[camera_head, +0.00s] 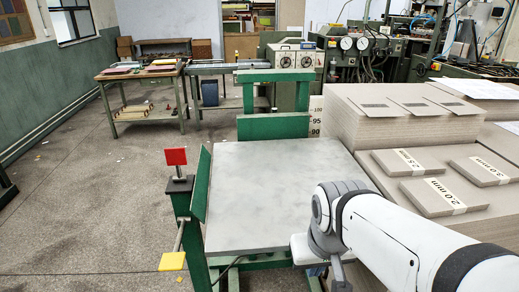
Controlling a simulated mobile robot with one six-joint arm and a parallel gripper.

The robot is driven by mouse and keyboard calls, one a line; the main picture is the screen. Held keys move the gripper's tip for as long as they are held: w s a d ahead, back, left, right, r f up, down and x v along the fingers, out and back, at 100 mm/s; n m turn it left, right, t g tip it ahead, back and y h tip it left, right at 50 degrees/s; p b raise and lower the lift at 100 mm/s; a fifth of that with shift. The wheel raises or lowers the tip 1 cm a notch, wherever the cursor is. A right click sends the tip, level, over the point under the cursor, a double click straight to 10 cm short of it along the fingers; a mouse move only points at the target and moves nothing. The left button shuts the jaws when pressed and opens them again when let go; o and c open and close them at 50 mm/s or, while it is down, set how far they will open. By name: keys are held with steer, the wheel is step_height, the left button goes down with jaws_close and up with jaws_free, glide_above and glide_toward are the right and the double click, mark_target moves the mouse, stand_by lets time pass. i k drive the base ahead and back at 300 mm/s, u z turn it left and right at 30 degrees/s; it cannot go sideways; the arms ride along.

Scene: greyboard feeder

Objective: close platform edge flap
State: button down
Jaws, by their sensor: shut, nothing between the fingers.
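The platform (272,190) is a flat grey plate on a green frame in the middle of the view, and its top is bare. A narrow green flap (201,185) stands raised along its left edge, leaning a little outward. Another green panel (272,127) stands upright along the back edge. My arm reaches in from the lower right over the platform's front right corner. I cannot make out my gripper's fingers; the grey joint and the lower frame edge leave them out of sight. The arm parts I see are well to the right of the left flap.
A red square plate (175,157) on a dark post and a yellow plate (172,261) on a lever stand just left of the flap. Stacked greyboard (400,130) borders the platform's right. The floor at left is open. A workbench (140,75) stands farther back.

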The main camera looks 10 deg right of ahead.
mark_target(199, 205)
steer(key=i, duration=0.3)
steer(key=k, duration=1.8)
steer(key=u, duration=0.65)
steer(key=i, duration=1.6)
steer(key=z, duration=0.65)
